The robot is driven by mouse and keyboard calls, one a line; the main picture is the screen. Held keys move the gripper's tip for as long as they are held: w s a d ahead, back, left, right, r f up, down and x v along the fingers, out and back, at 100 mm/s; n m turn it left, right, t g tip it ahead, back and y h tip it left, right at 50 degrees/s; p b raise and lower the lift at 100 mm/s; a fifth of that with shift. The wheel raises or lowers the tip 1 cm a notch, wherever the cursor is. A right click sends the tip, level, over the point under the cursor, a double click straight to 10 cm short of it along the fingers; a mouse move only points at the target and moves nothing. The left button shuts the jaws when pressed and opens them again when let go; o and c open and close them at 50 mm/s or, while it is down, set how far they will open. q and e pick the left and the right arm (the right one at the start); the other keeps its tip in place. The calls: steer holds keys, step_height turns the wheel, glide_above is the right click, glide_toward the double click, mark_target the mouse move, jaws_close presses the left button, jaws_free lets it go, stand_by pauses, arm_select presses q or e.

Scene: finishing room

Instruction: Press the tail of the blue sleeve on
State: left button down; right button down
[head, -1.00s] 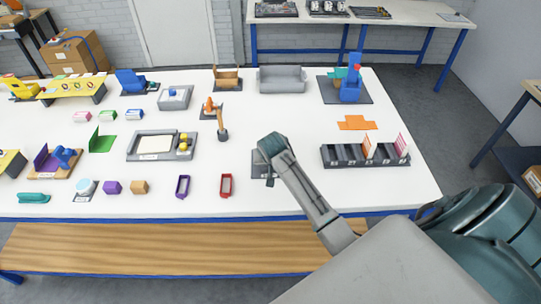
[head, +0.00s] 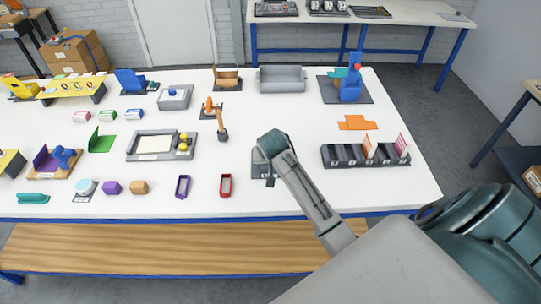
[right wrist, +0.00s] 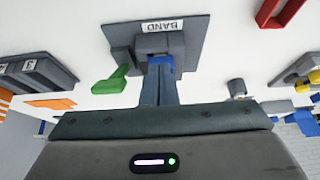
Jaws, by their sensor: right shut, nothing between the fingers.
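A dark grey fixture with a label reading BAND (right wrist: 190,30) lies on the white table in the right wrist view. A grey block stands on it, and a small blue piece (right wrist: 161,60), apparently the blue sleeve, shows at the block's front. My right gripper (right wrist: 160,75) is shut, with its fingertips right at the blue piece. I cannot tell whether they touch it. In the head view my right gripper (head: 270,182) is over the fixture (head: 258,168) and hides most of it. My left gripper is not in view.
A green lever-like part (right wrist: 108,80) sticks out beside the block. A red frame (head: 226,186) and a purple frame (head: 182,186) lie to the left. A grey slotted rack (head: 345,155) with upright cards and an orange flat piece (head: 356,123) are to the right.

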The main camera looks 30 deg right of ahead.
step_height(320, 180, up, 7)
stand_by(0.5)
steer(key=shift+f, duration=0.2)
steer(key=s+a+f+n+y, duration=0.1)
steer(key=s+a+f+n, duration=0.15)
steer(key=s, duration=0.85)
steer(key=s+a+f+n+g, duration=0.1)
steer(key=s+a+f+n, duration=0.15)
steer(key=s, duration=0.75)
steer(key=s+a+f+n+y, duration=0.15)
steer(key=s+a, duration=0.25)
steer(key=s, duration=0.7)
step_height(320, 180, down, 36)
steer(key=d+g+b, duration=0.2)
steer(key=d+b, duration=0.1)
steer(key=b, duration=0.5)
steer(key=s+f+b, duration=0.2)
steer(key=s+f, duration=0.4)
steer(key=f, duration=0.3)
steer(key=s+d+f+b, duration=0.1)
steer(key=s+f+b, duration=0.1)
steer(key=s+f, duration=0.4)
steer(key=s+f+b, duration=0.2)
steer(key=s+f, duration=0.4)
steer(key=f, duration=0.6)
steer(key=shift+d+f+g, duration=0.15)
steer(key=shift+f+g, duration=0.2)
steer(key=shift+g, duration=0.05)
